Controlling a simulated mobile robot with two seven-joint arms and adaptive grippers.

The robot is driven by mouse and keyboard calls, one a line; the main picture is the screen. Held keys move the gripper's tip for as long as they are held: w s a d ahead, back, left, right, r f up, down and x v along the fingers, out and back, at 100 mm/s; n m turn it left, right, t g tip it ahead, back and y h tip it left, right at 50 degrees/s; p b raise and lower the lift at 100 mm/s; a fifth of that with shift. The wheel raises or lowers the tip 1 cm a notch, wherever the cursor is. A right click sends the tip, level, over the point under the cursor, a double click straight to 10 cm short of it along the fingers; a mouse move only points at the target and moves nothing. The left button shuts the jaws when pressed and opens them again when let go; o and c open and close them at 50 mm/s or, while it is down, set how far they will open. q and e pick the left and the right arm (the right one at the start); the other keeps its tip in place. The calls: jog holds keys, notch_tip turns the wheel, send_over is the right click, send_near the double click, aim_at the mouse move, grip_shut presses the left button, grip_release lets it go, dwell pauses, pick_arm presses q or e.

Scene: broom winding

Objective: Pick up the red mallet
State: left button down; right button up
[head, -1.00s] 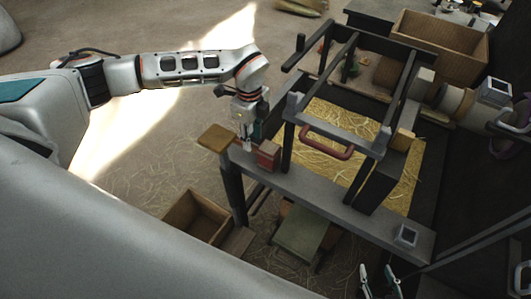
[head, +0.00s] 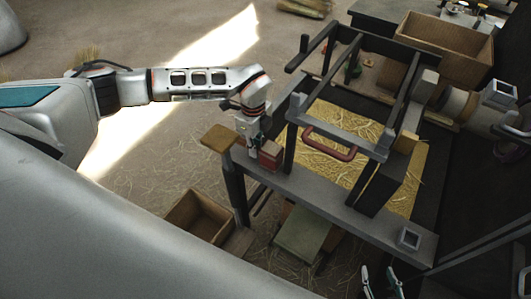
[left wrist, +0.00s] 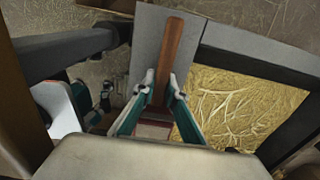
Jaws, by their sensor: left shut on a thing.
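The red mallet has a block-shaped red head (head: 270,155) at the left end of the grey bench beam in the head view. Its brown handle (left wrist: 173,50) runs up the middle of the left wrist view, over the grey beam. My left gripper (head: 250,144) is beside the head in the head view. In the left wrist view its fingers (left wrist: 162,90) are closed on the handle from both sides. The red head shows partly between the finger bases. I cannot tell whether the mallet touches the beam. My right gripper (head: 381,283) shows at the bottom edge, fingers apart and empty.
The grey bench beam (head: 335,205) carries a dark upright frame with a red handle (head: 328,146). A straw-filled bed (head: 330,118) lies behind it. A wooden board (head: 219,138) juts out at the left end. An open wooden box (head: 197,218) sits below.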

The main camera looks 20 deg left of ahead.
pick_arm(q)
jog(key=shift+r, duration=0.15)
notch_tip(320, 180, up, 17)
jog(key=p, duration=0.1)
jog(key=s+a+b, duration=0.1)
jog(key=s+a, duration=0.1)
jog(key=s, duration=1.5)
jog(key=shift+s+a+r, duration=0.3)
jog(key=shift+s+r, duration=0.1)
jog(key=c, duration=2.8)
grip_release()
grip_shut()
